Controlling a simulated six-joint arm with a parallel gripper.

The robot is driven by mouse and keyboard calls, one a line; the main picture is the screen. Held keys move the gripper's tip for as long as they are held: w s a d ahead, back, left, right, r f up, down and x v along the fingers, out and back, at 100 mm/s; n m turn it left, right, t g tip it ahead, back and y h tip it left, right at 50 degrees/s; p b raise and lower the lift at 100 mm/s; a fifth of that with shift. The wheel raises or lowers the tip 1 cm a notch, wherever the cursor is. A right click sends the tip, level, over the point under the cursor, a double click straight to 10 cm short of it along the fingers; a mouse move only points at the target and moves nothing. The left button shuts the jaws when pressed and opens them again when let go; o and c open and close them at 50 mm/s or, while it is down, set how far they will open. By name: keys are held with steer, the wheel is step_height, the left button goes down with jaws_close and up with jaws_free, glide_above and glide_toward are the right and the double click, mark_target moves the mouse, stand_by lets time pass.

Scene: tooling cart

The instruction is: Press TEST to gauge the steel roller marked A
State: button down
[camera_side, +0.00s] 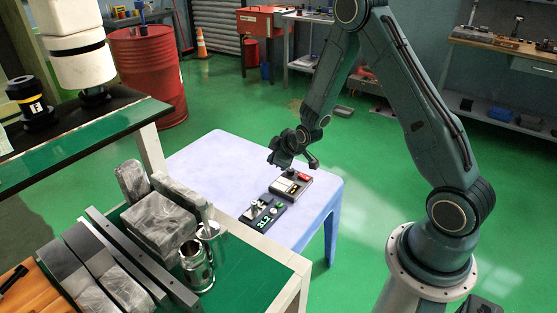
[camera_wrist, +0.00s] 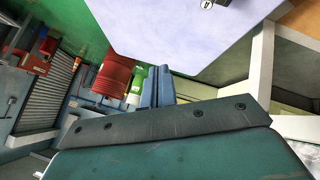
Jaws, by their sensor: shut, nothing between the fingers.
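A dark gauge unit (camera_side: 263,213) with a lit green readout and a green spot lies on the pale lavender table (camera_side: 205,160). A small silvery piece (camera_side: 252,210) sits at its left end; I cannot read a letter on it. Behind it is a dark box (camera_side: 291,185) with a red patch, a yellow patch and a dark knob on top. I cannot make out the word TEST. My gripper (camera_side: 277,158) hangs above the table, just behind the box and apart from it. In the wrist view its fingers (camera_wrist: 158,86) are together and empty.
Steel cylinders (camera_side: 196,266) and blocks (camera_side: 160,222) stand on the green-topped cart (camera_side: 245,262) at the front left. The table's left part is clear.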

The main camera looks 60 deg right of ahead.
steer(key=s+d+f, duration=0.1)
steer(key=d+f, duration=0.2)
steer(key=f, duration=0.7)
steer(key=shift+n+h, duration=0.4)
steer(key=shift+s+f, duration=0.1)
steer(key=shift+f, duration=4.25)
steer(key=shift+f, duration=0.85)
steer(key=shift+r, duration=0.85)
steer(key=shift+r, duration=2.5)
